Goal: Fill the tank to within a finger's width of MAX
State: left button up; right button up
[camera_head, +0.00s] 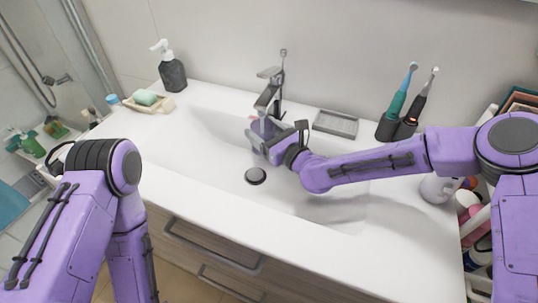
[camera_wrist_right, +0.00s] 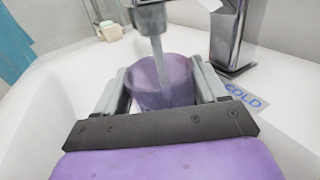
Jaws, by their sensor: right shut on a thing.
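The tank is a purple see-through vessel (camera_wrist_right: 162,80), held under the faucet spout (camera_wrist_right: 149,17) in the right wrist view. My right gripper (camera_wrist_right: 164,88) is shut on it, with one finger on each side. A stream of water (camera_wrist_right: 160,62) falls from the spout into the tank. The water level and a MAX mark cannot be made out. In the head view the tank (camera_head: 263,127) is over the back of the sink, below the faucet (camera_head: 270,90), partly hidden by my right gripper (camera_head: 266,143). My left arm is at the left; its gripper is out of view.
The white sink (camera_head: 215,150) has a dark drain plug (camera_head: 255,176). A soap dispenser (camera_head: 172,70) and soap dish (camera_head: 148,103) stand at the back left. An empty grey tray (camera_head: 336,123) and electric toothbrushes (camera_head: 402,105) are right of the faucet. A COLD label (camera_wrist_right: 246,98) lies beside the faucet.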

jog(key=s, duration=0.2)
jog(key=s+d, duration=0.2)
jog(key=s, duration=0.1)
jog(key=shift+s+p, duration=0.35)
jog(key=s+d+r+p, duration=0.1)
jog(key=s+r+p, duration=0.3)
jog(key=r+p, duration=0.1)
jog(key=shift+s+d+r, duration=0.2)
jog(key=shift+s+r, duration=0.2)
jog(key=shift+r, duration=0.15)
dwell(0.6)
